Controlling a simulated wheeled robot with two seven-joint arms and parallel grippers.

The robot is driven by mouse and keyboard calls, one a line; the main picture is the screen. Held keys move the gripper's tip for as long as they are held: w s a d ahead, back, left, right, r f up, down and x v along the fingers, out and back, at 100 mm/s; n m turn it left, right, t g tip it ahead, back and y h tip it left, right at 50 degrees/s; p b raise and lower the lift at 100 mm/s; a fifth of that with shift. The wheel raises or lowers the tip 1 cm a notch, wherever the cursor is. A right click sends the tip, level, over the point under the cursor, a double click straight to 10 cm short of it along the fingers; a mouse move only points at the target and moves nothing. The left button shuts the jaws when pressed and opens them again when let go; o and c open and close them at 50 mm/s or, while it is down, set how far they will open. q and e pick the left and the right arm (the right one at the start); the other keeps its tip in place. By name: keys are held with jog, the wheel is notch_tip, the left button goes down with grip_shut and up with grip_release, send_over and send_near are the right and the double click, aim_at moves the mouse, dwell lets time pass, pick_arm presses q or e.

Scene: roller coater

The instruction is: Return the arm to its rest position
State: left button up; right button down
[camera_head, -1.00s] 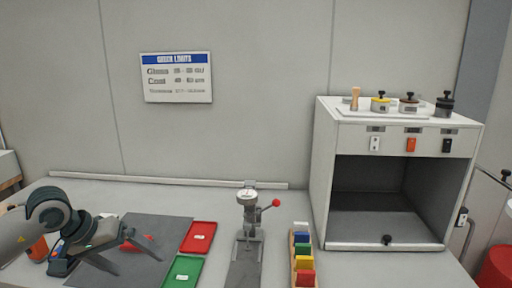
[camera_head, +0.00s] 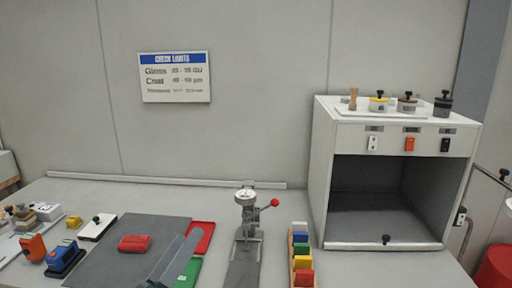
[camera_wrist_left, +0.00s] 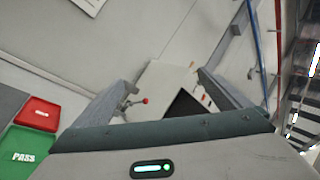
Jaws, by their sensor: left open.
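My left gripper (camera_head: 178,260) shows in the head view only as a grey finger low in the picture. It lies in front of the red and green trays and hides part of both. In the left wrist view my left gripper (camera_wrist_left: 165,80) has its two fingers wide apart with nothing between them. A red block (camera_head: 134,243) lies on the dark grey mat (camera_head: 115,265), to the left of the finger and apart from it. My right gripper is in neither view.
A press-like gauge with a red knob (camera_head: 246,215) stands mid-table, beside a rack of coloured panels (camera_head: 301,262). A white open-front cabinet (camera_head: 325,180) stands right. The red tray (camera_head: 205,232) and green PASS tray (camera_wrist_left: 25,152) are near my gripper. Several small tools crowd the left.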

pick_arm(q)
jog(key=s+a+f+n+g+y, duration=0.2)
jog(key=a+f+n+y, duration=0.15)
jog(key=f+n, duration=0.35)
jog(key=s+a+f+n+g+y, duration=0.2)
jog(key=a+f+n+y, duration=0.15)
jog(key=f+n, duration=0.4)
jog(key=s+a+f+n+g+y, duration=0.2)
jog(key=a+f+n+y, duration=0.1)
jog(key=f+n+y, duration=0.4)
jog(key=s+d+f+n+g+h, duration=0.15)
jog(key=s+f+n+g, duration=0.3)
jog(key=s+f, duration=0.6)
jog(key=s+d+f+n+g+h, duration=0.15)
jog(key=s+f+n+g, duration=0.4)
jog(key=s, duration=0.85)
notch_tip(320, 180, down, 31)
jog(key=s+m+g, duration=0.1)
jog(key=s+g, duration=0.1)
jog(key=s+a+f+g, duration=0.1)
jog(key=s+a+f, duration=0.2)
jog(key=s+f, duration=1.3)
jog(key=shift+s+f, duration=0.3)
jog(key=shift+s, duration=0.75)
